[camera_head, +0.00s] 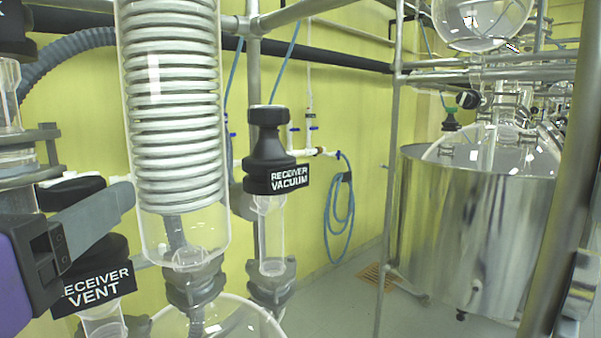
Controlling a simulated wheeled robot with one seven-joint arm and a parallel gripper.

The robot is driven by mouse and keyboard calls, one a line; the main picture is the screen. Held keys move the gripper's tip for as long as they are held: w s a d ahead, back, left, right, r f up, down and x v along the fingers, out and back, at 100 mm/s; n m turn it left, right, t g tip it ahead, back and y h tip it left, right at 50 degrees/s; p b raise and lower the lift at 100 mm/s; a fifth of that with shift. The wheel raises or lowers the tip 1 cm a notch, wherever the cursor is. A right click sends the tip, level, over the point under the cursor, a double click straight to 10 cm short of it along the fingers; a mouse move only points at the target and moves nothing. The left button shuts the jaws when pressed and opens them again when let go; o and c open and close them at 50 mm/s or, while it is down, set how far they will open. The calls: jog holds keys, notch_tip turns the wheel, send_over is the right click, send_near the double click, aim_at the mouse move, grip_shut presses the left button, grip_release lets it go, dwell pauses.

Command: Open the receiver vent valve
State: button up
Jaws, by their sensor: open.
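The receiver vent valve has a black body and knob (105,250) with a white-lettered "RECEIVER VENT" label (94,289), above a clear glass tube at the lower left. My gripper (124,194) comes in from the left edge, with a purple body and grey fingers. It is open. Its near finger crosses in front of the black valve top and hides part of it. The far finger is mostly hidden, so I cannot tell whether the fingers straddle the knob or touch it.
A glass condenser (172,110) with a coil stands close on the right of my gripper. The black receiver vacuum valve (270,165) is beyond it. Metal frame posts (390,180) and a steel vessel (470,235) stand further right.

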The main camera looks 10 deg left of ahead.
jog(key=shift+w, duration=0.1)
jog(key=c, duration=1.4)
jog(key=shift+d+y, duration=0.1)
jog(key=shift+y, duration=0.4)
jog(key=n+y, duration=0.1)
jog(key=n+g+y, duration=0.1)
jog(key=y, duration=0.1)
jog(key=shift+w+d+r+n+g+p, duration=0.1)
jog(key=shift+d+n+g+p, duration=0.15)
jog(key=shift+n+g+p, duration=0.15)
jog(key=n+g+y, duration=0.1)
jog(key=n+g+y+p, duration=0.1)
jog(key=y, duration=0.1)
jog(key=n+g+y, duration=0.1)
jog(key=n+y, duration=0.1)
jog(key=shift+w+d+g, duration=0.25)
jog(key=shift+g, duration=0.15)
jog(key=n+g+y, duration=0.2)
jog(key=g, duration=0.1)
jog(key=n+g+y, duration=0.1)
jog(key=g, duration=0.1)
jog(key=shift+w+d+n+y+p, duration=0.1)
jog(key=shift+w+n+y+p, duration=0.2)
jog(key=shift+n+p, duration=0.1)
jog(key=shift+w+n+g+y+b, duration=0.15)
jog(key=shift+n+g+y, duration=0.2)
jog(key=shift+n+g, duration=0.75)
jog(key=shift+s+n+g+y+b, duration=0.15)
jog(key=shift+n+g+y, duration=0.35)
jog(key=shift+g, duration=1)
